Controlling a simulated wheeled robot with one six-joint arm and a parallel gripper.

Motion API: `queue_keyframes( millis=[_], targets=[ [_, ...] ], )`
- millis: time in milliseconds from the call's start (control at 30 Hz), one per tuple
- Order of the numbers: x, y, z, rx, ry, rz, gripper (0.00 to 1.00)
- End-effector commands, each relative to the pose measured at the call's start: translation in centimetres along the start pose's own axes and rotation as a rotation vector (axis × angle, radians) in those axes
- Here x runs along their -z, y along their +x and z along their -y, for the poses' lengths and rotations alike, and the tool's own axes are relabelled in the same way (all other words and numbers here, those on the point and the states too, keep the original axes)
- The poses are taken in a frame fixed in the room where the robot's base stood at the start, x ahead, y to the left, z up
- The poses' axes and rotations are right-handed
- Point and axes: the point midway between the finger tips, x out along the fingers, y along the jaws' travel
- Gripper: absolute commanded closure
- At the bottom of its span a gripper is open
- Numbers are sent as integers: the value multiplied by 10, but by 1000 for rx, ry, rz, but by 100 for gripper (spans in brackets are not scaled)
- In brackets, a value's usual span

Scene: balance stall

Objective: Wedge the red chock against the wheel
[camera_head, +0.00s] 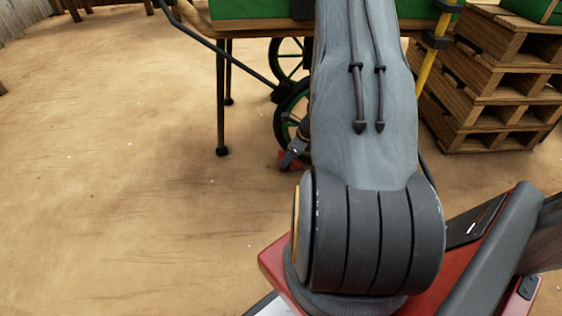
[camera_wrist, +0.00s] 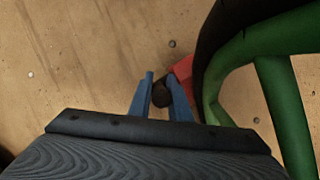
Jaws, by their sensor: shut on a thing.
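The red chock (camera_wrist: 182,70) lies beside the black-tyred wheel (camera_wrist: 264,48) with green spokes in the wrist view. Its dark round knob (camera_wrist: 161,96) is between the two blue fingers of my gripper (camera_wrist: 162,86), which is shut on it. The chock's red edge meets the tyre's outline in this view; I cannot tell whether they touch. In the head view, the chock (camera_head: 285,161) shows as a small red patch at the foot of the near wheel (camera_head: 291,112), at ground level. My arm hides part of the wheel and gripper.
A green cart (camera_head: 258,10) with a wooden frame stands above the wheels. Its dark leg (camera_head: 221,110) reaches the ground left of the wheel. Stacked wooden pallets (camera_head: 487,75) stand at the right, near a yellow post (camera_head: 428,62). The sandy ground at left is clear.

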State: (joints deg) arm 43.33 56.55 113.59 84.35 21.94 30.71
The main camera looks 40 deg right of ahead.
Motion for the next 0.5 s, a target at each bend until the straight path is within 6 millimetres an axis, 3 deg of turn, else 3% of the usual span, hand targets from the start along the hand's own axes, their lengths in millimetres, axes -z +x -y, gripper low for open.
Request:
queue_keyframes(
  millis=[33, 200, 233, 333, 500],
  targets=[
    [1, -8, 32, 59, 18, -6, 100],
    [1, -8, 31, 59, 17, -6, 100],
    [1, -8, 31, 59, 16, -6, 78],
    [1, -8, 31, 59, 17, -6, 61],
    [0, -8, 31, 58, 16, -6, 61]
  ],
)
